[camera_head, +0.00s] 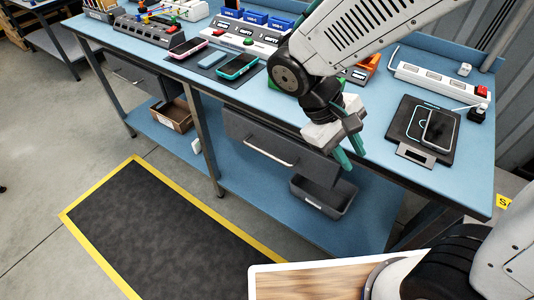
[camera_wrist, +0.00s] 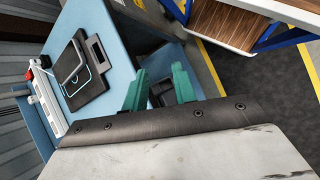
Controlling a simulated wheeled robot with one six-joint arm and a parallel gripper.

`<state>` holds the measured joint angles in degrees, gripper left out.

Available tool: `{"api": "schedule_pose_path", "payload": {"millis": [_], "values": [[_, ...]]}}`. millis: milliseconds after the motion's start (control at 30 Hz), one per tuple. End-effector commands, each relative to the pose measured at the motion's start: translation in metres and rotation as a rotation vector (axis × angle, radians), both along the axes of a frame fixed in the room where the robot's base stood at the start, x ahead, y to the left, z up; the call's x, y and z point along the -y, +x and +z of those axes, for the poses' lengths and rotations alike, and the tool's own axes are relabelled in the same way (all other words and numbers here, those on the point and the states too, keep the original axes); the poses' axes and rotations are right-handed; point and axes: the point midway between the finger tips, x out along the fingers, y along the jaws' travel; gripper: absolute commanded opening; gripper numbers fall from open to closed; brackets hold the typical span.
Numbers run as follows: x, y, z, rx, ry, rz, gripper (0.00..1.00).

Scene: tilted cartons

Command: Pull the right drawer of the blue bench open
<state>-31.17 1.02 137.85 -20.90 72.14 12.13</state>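The blue bench (camera_head: 381,165) runs across the head view. Its right drawer (camera_head: 310,162) has a dark grey front under the bench top and looks closed. The drawer's pale bar handle (camera_head: 268,152) shows clear, with nothing holding it. My gripper (camera_head: 350,152) has teal fingers and hangs near the bench's front edge, to the right of the handle and apart from it. In the wrist view my gripper (camera_wrist: 160,88) has its two fingers spread with a gap between them and nothing gripped. The handle cannot be made out in the wrist view.
A dark grey bin (camera_head: 322,198) stands on the lower shelf below the drawer. A black pad with a phone (camera_head: 438,130) and a white power strip (camera_head: 440,80) lie on the bench top at right. The left drawer (camera_head: 133,74) is farther off. A yellow-edged black mat (camera_head: 150,230) covers the floor.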

Motion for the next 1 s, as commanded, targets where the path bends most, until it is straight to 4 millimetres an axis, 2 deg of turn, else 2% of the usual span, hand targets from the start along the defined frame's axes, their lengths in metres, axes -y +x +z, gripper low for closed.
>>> {"api": "schedule_pose_path", "payload": {"millis": [33, 167, 367, 533, 700, 833, 1000], "values": [[-0.010, 0.007, -0.014, -0.017, -0.067, 0.053, 0.27], [-0.032, 0.027, -0.047, 0.003, -0.237, 0.180, 0.27], [-0.075, 0.058, -0.106, 0.131, -0.474, 0.395, 0.27], [-0.121, 0.082, -0.164, 0.351, -0.603, 0.590, 0.27], [-0.172, 0.111, -0.209, 0.685, -0.584, 0.718, 0.27], [-0.194, 0.127, -0.213, 0.880, -0.510, 0.700, 0.27], [-0.195, 0.136, -0.212, 0.961, -0.472, 0.660, 0.27]]}}
